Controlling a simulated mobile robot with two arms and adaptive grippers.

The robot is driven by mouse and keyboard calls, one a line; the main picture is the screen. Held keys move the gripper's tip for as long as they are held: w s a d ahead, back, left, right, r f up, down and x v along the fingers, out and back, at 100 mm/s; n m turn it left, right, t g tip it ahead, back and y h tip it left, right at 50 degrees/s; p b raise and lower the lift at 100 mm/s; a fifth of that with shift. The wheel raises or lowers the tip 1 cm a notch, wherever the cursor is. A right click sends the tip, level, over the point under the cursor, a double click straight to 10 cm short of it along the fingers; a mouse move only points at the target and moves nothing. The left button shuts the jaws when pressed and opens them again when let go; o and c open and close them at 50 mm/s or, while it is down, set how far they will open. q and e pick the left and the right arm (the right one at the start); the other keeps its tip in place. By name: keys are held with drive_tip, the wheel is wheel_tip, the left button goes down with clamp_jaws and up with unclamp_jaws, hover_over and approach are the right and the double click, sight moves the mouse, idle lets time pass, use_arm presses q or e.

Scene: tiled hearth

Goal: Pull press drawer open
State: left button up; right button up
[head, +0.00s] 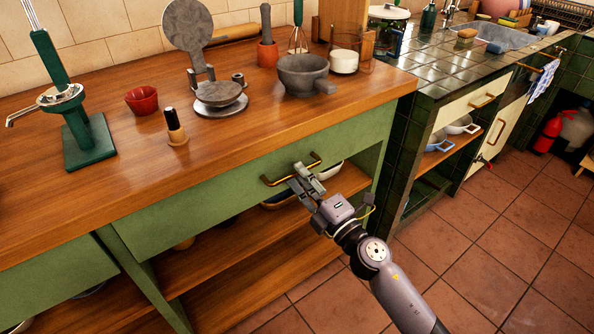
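The green press drawer (215,187) is under the wooden counter, below the grey press (218,95), and looks closed. Its brass bar handle (272,182) is on the front, right of the middle. My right gripper (298,176) is at the handle in the head view, its fingertips overlapping the bar. The fingers hide part of the bar, and I cannot tell whether they are closed on it. My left gripper is not in view.
The counter (110,195) holds a green stand (85,140), a red bowl (141,100), a stamp (175,127) and a mortar (303,75). An open shelf (225,255) lies below the drawer. The tiled floor (440,235) at right is clear.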

drive_tip(key=shift+x, duration=1.05)
drive_tip(key=shift+c, duration=0.6)
clamp_jaws()
